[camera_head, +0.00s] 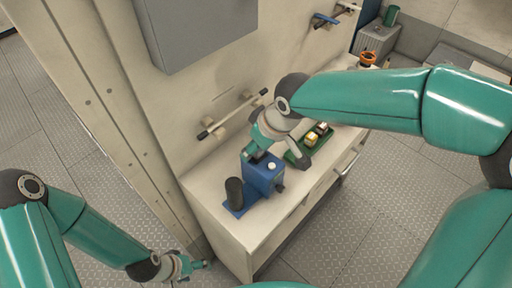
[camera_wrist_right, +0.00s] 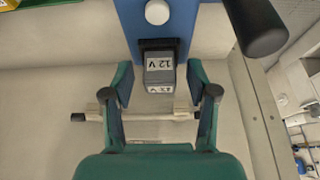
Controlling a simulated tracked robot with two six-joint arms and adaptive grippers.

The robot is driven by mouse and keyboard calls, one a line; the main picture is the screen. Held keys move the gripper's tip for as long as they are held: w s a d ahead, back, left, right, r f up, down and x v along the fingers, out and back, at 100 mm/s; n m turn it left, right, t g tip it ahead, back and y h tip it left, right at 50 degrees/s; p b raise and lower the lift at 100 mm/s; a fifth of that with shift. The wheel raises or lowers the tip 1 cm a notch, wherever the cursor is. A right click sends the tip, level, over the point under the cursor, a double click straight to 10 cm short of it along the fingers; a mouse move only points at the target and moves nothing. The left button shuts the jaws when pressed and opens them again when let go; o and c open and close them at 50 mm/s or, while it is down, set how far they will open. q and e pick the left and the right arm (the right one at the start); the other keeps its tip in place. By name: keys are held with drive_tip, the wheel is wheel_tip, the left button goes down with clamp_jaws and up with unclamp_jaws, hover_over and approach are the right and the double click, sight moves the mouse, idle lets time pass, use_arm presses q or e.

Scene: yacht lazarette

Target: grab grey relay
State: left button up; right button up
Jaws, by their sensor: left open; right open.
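In the head view the right gripper reaches down to the blue device (camera_head: 264,178) on the counter; the relay is mostly hidden there. My left gripper (camera_head: 190,266) is open and empty, low beside the counter's left end, away from the relay.
The blue device has a white knob (camera_head: 272,167) and a dark cylinder (camera_head: 235,192). A green tray (camera_head: 292,159) with small white-and-yellow blocks (camera_head: 311,140) lies beside it. A wall rail (camera_head: 233,113) runs behind. Bare counter (camera_head: 210,178) shows left of the device.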

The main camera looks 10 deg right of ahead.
drive_tip(key=c, duration=1.1)
drive_tip(key=shift+r, duration=0.1)
